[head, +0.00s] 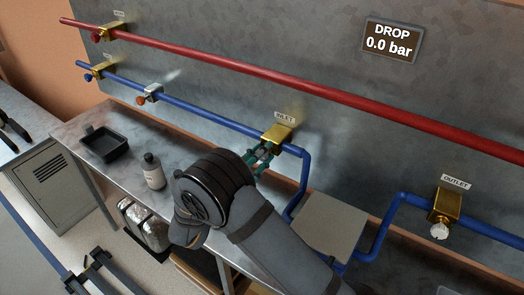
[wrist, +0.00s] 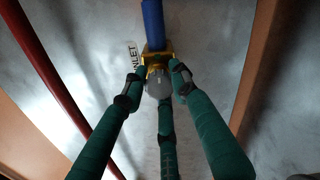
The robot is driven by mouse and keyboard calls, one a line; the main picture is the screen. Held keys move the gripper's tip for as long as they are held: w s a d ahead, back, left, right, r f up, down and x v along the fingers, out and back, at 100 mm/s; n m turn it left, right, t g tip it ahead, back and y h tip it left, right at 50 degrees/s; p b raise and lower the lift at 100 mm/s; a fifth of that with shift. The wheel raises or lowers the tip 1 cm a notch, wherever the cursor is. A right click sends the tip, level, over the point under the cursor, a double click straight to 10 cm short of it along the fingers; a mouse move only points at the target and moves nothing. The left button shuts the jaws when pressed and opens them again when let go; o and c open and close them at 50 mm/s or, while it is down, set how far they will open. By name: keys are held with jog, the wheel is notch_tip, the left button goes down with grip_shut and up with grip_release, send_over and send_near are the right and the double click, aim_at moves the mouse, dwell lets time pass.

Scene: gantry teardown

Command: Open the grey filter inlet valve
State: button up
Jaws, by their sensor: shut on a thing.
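The inlet valve (head: 281,136) is a brass block on the blue pipe, under an INLET label (head: 285,118) on the metal wall. In the wrist view its brass body (wrist: 153,56) and its grey rounded knob (wrist: 159,84) show between my fingers. My gripper (head: 262,160) has green fingers, and they are closed around the knob at its front. In the head view the knob is mostly hidden by my fingers. The exact angle of the knob cannot be told.
The outlet valve (head: 446,204) with a white knob is at the right. A red pipe (head: 300,84) runs above the blue one. A display (head: 391,41) reads DROP 0.0 bar. A bottle (head: 153,171) and a black tray (head: 103,145) stand on the bench at the left.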

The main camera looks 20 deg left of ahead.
jog(key=shift+s+a+f+n, duration=0.1)
jog(key=shift+a+f+n, duration=0.05)
jog(key=shift+n, duration=0.25)
jog(key=o, duration=1)
jog(key=shift+a, duration=0.1)
jog(key=shift+o, duration=0.8)
jog(key=v, duration=1.2)
jog(key=shift+d, duration=0.2)
jog(key=x, duration=1.2)
jog(key=shift+m, duration=0.3)
